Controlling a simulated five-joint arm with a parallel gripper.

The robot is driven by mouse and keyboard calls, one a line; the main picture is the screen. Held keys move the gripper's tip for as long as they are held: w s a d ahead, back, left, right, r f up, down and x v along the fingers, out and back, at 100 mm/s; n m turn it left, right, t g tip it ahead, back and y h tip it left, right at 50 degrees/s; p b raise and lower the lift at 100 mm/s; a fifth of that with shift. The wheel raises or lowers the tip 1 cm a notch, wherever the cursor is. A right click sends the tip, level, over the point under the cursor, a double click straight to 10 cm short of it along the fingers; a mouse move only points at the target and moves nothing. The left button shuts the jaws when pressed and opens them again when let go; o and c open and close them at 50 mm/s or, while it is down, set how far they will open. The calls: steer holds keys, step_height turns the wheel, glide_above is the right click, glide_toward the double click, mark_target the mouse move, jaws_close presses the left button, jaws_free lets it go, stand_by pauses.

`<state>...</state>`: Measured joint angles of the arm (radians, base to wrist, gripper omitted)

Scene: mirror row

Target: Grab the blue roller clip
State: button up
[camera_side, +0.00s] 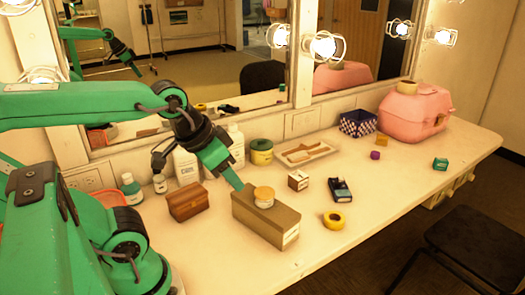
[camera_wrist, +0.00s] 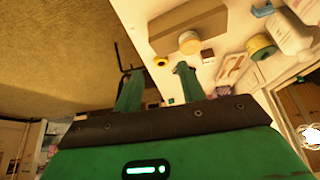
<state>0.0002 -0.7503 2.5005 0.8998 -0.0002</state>
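Bottles and a tray stand behind. The front right counter is clear.

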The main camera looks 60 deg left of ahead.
steer(key=shift+w+a, duration=0.1)
steer(key=w+a+f+n+g+y, duration=0.1)
steer(key=w+a+f+n+g, duration=0.2)
steer(key=w+a+n, duration=0.9)
steer(key=w+a+f+n+g, duration=0.1)
steer(key=a+f+n, duration=0.1)
steer(key=a+f, duration=0.2)
steer(key=w+a+f+n, duration=0.1)
steer(key=a+f+n, duration=0.2)
steer(key=a, duration=0.4)
steer(key=w+a+f+n+g+h, duration=0.1)
steer(key=a+f+n, duration=0.1)
steer(key=a+f, duration=0.3)
steer(key=shift+a+f+n+g, duration=0.3)
steer(key=shift+a+n, duration=0.1)
steer(key=shift+a, duration=0.35)
steer(key=shift+a+f+n, duration=0.3)
steer(key=shift+a+f, duration=0.15)
steer(key=shift+f, duration=1.3)
